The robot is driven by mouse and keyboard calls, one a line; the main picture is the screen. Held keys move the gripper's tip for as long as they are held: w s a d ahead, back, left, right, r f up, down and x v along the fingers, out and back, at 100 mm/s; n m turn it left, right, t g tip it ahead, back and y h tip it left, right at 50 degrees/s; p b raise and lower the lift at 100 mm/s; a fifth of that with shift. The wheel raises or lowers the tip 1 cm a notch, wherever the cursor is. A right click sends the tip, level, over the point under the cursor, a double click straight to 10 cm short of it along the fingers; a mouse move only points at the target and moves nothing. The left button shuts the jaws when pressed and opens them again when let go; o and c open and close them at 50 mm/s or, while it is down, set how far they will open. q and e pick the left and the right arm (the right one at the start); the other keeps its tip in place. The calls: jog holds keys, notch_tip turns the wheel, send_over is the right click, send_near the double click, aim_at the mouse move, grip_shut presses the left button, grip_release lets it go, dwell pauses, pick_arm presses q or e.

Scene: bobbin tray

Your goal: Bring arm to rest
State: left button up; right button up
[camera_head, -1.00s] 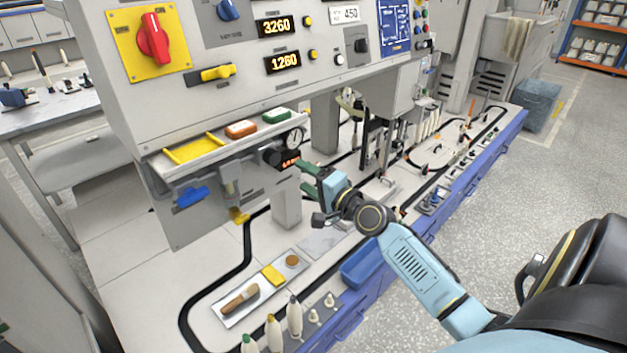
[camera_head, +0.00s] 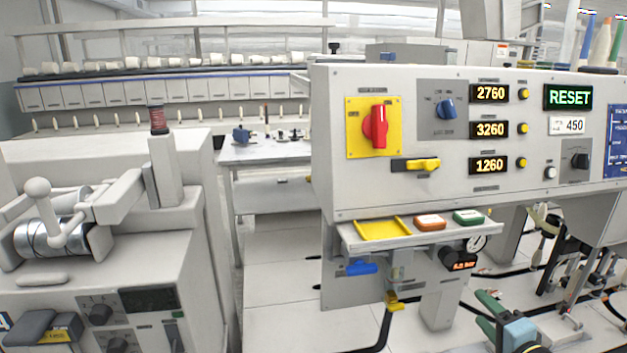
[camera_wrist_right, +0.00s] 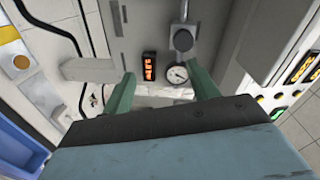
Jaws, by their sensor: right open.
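My right gripper (camera_head: 484,308) shows at the lower right of the head view, cut off by the bottom edge. Its two green fingers are apart and empty. In the right wrist view its fingers (camera_wrist_right: 162,84) stand wide apart, with a round gauge (camera_wrist_right: 177,75) and an orange-lit display (camera_wrist_right: 149,66) beyond them. The same display (camera_head: 462,265) and gauge (camera_head: 478,243) hang under the control panel (camera_head: 345,190) in the head view, above and left of the gripper. My left gripper is not in view.
A grey machine (camera_head: 120,240) stands at left. A blue bin (camera_wrist_right: 15,150) shows in the wrist view.

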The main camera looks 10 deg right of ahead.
jog(key=s+a+f+n+g+p, duration=0.25)
jog(key=s+f, duration=0.25)
jog(key=f, duration=0.4)
jog(key=s+a+f+n+g+p, duration=0.1)
jog(key=s+f+n+g+p, duration=0.15)
jog(key=s+f, duration=0.4)
jog(key=s+a+f+n+g+p, duration=0.2)
jog(key=s+f+g, duration=0.1)
jog(key=f, duration=0.7)
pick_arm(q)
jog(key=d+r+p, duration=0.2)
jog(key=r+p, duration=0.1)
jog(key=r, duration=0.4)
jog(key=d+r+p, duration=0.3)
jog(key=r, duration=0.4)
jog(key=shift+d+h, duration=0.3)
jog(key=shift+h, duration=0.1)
pick_arm(e)
jog(key=s+a+f+n+g, duration=0.2)
jog(key=s+a+f+n, duration=0.1)
jog(key=s, duration=0.7)
jog(key=s+a+f+n+g, duration=0.3)
jog(key=s, duration=0.8)
jog(key=s+a+f+n+g, duration=0.3)
jog(key=s+a+f+n, duration=0.1)
jog(key=s, duration=0.6)
jog(key=shift+s+h, duration=0.35)
jog(key=shift+h, duration=0.05)
